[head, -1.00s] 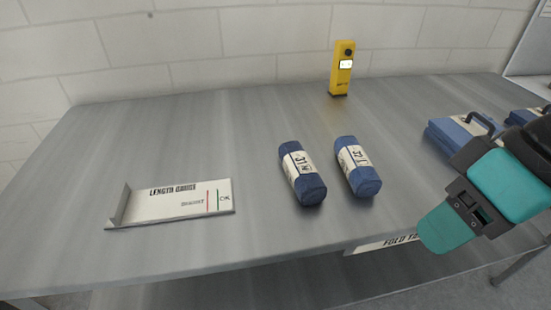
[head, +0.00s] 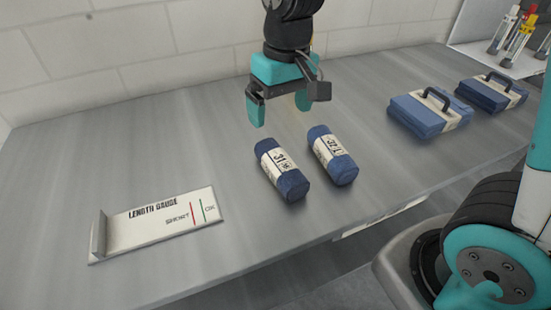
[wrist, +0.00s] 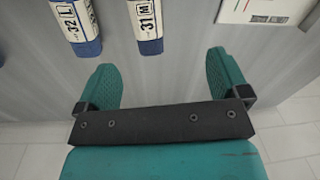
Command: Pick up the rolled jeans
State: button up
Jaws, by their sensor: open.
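Two rolled jeans lie side by side on the grey table. The left roll (head: 282,170) has a white band marked 31 W; the right roll (head: 332,157) has a band marked 32 L. My gripper (head: 281,106) is open and empty, raised above the table and showing beyond the rolls in the head view. In the wrist view, the open fingers (wrist: 164,82) have nothing between them. The 31 roll (wrist: 147,27) shows beyond the fingers at the top, and the 32 roll (wrist: 76,25) is to its left. Both rolls are cut off there.
The length gauge (head: 158,224) lies on the table at left. Folded jeans with dark handles (head: 425,116) and (head: 492,93) sit at right. Tubes (head: 517,33) stand at the upper right. The table (head: 130,140) is bare between gauge and wall.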

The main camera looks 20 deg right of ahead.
aim_at(281, 159)
jog(key=shift+m+h, duration=0.4)
jog(key=shift+m, duration=0.2)
jog(key=w+f, duration=0.1)
jog(key=f, duration=0.3)
jog(key=w+f+p, duration=0.1)
jog(key=f, duration=0.3)
jog(key=w+d+f, duration=0.1)
jog(key=f, duration=0.3)
jog(key=shift+w+f+p, duration=0.2)
jog(key=shift+p, duration=0.2)
jog(key=shift+s+d+f+p, duration=0.15)
jog(key=shift+f+p, duration=0.1)
jog(key=shift+f, duration=0.75)
jog(key=shift+s+a+f+p, duration=0.1)
jog(key=shift+f+p, duration=0.15)
jog(key=shift+f, duration=0.75)
jog(key=shift+s+d+f+p, duration=0.15)
jog(key=shift+f+p, duration=0.1)
jog(key=shift+f, duration=0.75)
jog(key=c, duration=1.2)
